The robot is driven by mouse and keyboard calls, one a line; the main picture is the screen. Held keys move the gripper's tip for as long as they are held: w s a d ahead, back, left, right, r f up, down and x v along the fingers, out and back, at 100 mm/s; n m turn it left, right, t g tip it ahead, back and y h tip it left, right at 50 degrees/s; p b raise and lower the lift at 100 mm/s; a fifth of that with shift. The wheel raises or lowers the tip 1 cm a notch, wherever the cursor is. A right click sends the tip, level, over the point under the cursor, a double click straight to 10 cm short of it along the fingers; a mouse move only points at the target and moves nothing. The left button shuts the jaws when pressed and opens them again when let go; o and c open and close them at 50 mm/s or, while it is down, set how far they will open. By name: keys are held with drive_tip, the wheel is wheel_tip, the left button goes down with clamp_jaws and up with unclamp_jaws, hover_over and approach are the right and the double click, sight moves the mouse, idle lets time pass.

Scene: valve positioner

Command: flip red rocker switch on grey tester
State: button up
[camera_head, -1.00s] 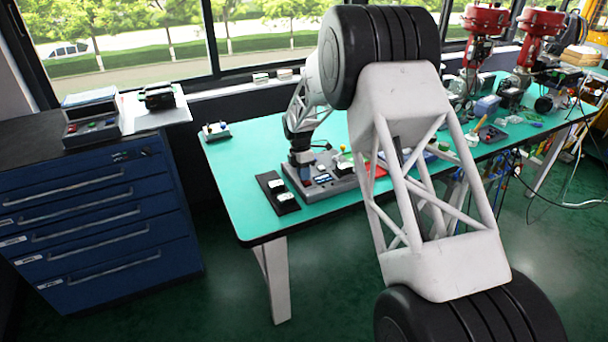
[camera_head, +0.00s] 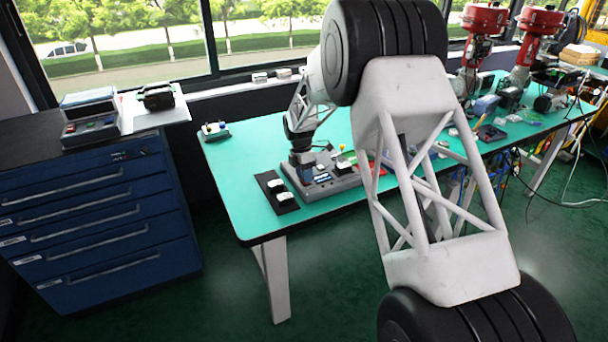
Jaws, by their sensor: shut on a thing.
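The grey tester (camera_head: 342,184) lies on the green table, left of my arm's large links. It carries small controls, a dark display and a yellow-tipped lever. My gripper (camera_head: 305,178) points down at the tester's left part, with its tips at the top face. It is shut on a small part there, which is too small and too covered to make out. I cannot pick out the red rocker switch; the gripper may be hiding it. My arm links cover the area just right of the tester.
A black strip with white blocks (camera_head: 277,191) lies just left of the tester. A small device (camera_head: 214,132) stands at the table's (camera_head: 235,180) back left. Red-topped valves (camera_head: 484,22) and loose parts fill the right side. The table's left front is clear.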

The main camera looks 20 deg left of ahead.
drive_tip(key=shift+s+d+f, duration=0.2)
drive_tip(key=shift+d+f, duration=0.05)
drive_tip(key=shift+f, duration=0.2)
drive_tip(key=shift+s+d+f, duration=0.2)
drive_tip(key=shift+d+f, duration=0.05)
drive_tip(key=shift+f, duration=0.2)
drive_tip(key=v, duration=1.6)
drive_tip(key=shift+s+d, duration=0.25)
clamp_jaws()
unclamp_jaws()
drive_tip(key=o, duration=0.5)
drive_tip(key=shift+c, duration=0.2)
drive_tip(key=o, duration=0.4)
drive_tip(key=shift+f+m, duration=0.25)
drive_tip(key=shift+m, duration=0.35)
drive_tip(key=f+m, duration=0.2)
drive_tip(key=m, duration=0.3)
drive_tip(key=s+d+f+m+t+y, duration=0.1)
drive_tip(key=f+m, duration=0.1)
drive_tip(key=m, duration=0.4)
drive_tip(key=f+m+t+y, duration=0.1)
drive_tip(key=f+m, duration=0.1)
drive_tip(key=m, duration=0.3)
drive_tip(key=shift+s+d+f+m, duration=0.1)
drive_tip(key=shift+s+d+m, duration=0.25)
drive_tip(key=shift+d+m, duration=0.05)
